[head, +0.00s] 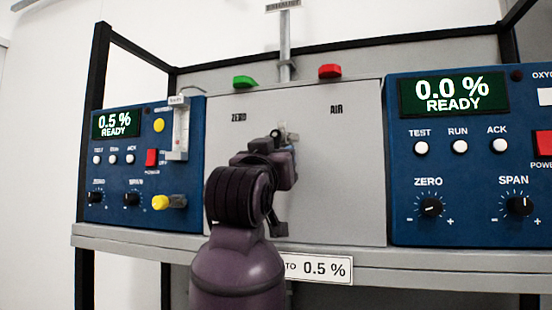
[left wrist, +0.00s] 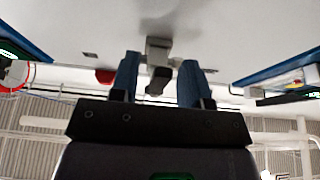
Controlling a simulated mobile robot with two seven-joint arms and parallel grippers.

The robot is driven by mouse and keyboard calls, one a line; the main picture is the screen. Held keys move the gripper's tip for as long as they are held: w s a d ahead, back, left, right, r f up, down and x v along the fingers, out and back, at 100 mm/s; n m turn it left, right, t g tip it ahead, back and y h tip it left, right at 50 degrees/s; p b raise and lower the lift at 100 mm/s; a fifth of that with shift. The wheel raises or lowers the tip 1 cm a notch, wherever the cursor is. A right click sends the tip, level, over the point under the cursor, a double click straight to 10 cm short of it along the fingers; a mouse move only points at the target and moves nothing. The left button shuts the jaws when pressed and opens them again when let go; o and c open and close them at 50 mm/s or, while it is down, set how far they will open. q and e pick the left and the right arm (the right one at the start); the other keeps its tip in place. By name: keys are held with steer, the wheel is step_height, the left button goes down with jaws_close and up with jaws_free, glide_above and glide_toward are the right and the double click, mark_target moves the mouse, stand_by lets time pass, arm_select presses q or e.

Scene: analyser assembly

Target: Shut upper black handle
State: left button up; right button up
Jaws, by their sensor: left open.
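My left gripper (head: 287,148) is in front of the grey middle panel (head: 340,180), mostly hidden by my own wrist in the head view. In the left wrist view its two blue fingers (left wrist: 160,68) are apart, one on each side of a grey valve fitting (left wrist: 158,46) with a dark handle part (left wrist: 158,80). I cannot tell whether the fingers touch it. In the head view only a small bit of the upper fitting (head: 291,136) shows above the gripper. A lower black handle (head: 279,222) is partly hidden behind my arm. My right gripper is not in view.
A grey shelf (head: 420,262) runs below. The panel right of my arm is clear.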

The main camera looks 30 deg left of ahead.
arm_select(q)
steer(key=b+v, duration=0.4)
steer(key=v, duration=0.6)
steer(key=shift+s+f, duration=0.2)
steer(key=shift+s, duration=0.1)
steer(key=shift+d, duration=0.1)
